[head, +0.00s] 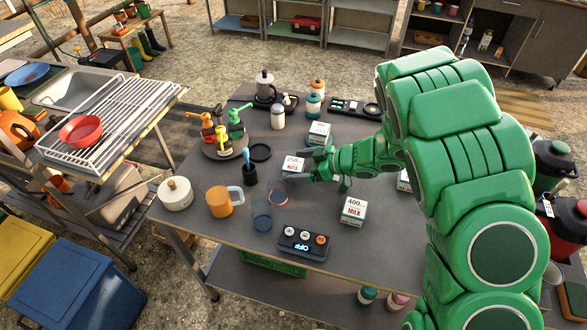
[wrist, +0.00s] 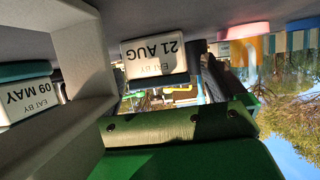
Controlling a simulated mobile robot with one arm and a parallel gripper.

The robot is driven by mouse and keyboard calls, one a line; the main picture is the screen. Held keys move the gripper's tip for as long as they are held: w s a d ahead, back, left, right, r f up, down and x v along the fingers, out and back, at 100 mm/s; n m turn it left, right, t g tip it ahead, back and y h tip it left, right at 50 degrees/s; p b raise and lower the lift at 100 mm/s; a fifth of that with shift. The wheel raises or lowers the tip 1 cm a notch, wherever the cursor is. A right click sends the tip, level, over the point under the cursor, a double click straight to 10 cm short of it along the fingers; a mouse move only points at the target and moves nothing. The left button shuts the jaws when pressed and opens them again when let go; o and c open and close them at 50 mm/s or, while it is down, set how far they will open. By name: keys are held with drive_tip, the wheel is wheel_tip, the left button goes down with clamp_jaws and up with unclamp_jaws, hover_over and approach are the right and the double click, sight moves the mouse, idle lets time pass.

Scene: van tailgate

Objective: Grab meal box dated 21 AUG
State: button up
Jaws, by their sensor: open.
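The meal box marked EAT BY 21 AUG (wrist: 155,57) appears upside down in the wrist view, straight ahead of my gripper. A second box, marked EAT BY 09 MAY (wrist: 24,98), stands at the left of the wrist view.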

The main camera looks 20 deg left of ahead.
sight(300, 165)
drive_tip(key=c, duration=1.2)
drive_tip(key=shift+r, duration=0.15)
drive_tip(key=shift+r, duration=1.45)
drive_tip(key=s+d+r, duration=0.2)
drive_tip(key=s+r, duration=0.1)
drive_tip(key=s, duration=0.1)
drive_tip(key=s+d+r, duration=0.2)
drive_tip(key=s+r, duration=0.1)
drive_tip(key=s, duration=0.1)
drive_tip(key=s+d+r, duration=0.2)
drive_tip(key=s+r, duration=0.2)
drive_tip(key=shift+s+d, duration=0.1)
drive_tip(key=shift+d, duration=0.3)
